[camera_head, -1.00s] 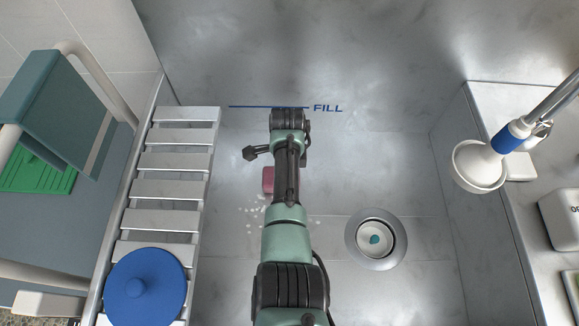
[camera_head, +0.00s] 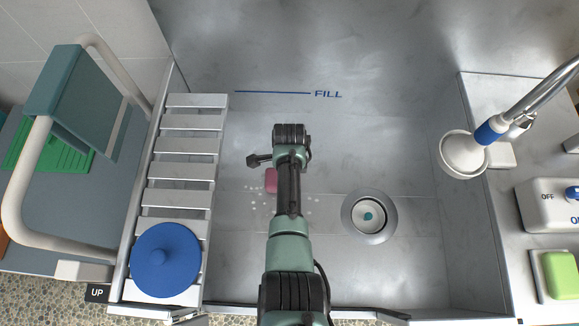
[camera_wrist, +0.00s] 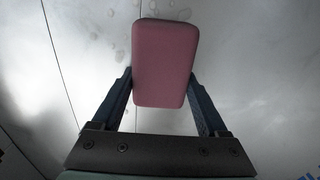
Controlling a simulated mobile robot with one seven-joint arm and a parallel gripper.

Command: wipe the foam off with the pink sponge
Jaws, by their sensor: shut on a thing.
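The pink sponge (camera_wrist: 165,62) is between the two fingers of my gripper (camera_wrist: 162,85) in the wrist view, and the gripper is shut on it. In the head view the sponge (camera_head: 271,181) shows just left of my arm, low in the metal tub; my gripper is hidden there beneath the arm. White foam flecks (camera_head: 256,199) lie on the tub floor left of the arm, and a few (camera_head: 312,199) show to its right. In the wrist view faint droplet-like marks lie near the sponge's top edge. Contact between sponge and floor cannot be told.
A drain (camera_head: 369,216) with a small teal thing in it is right of the arm. A slatted white rack (camera_head: 184,147) holding a blue lid-like disc (camera_head: 165,259) borders the left. A shower head (camera_head: 463,155) overhangs the right edge. The back floor is clear.

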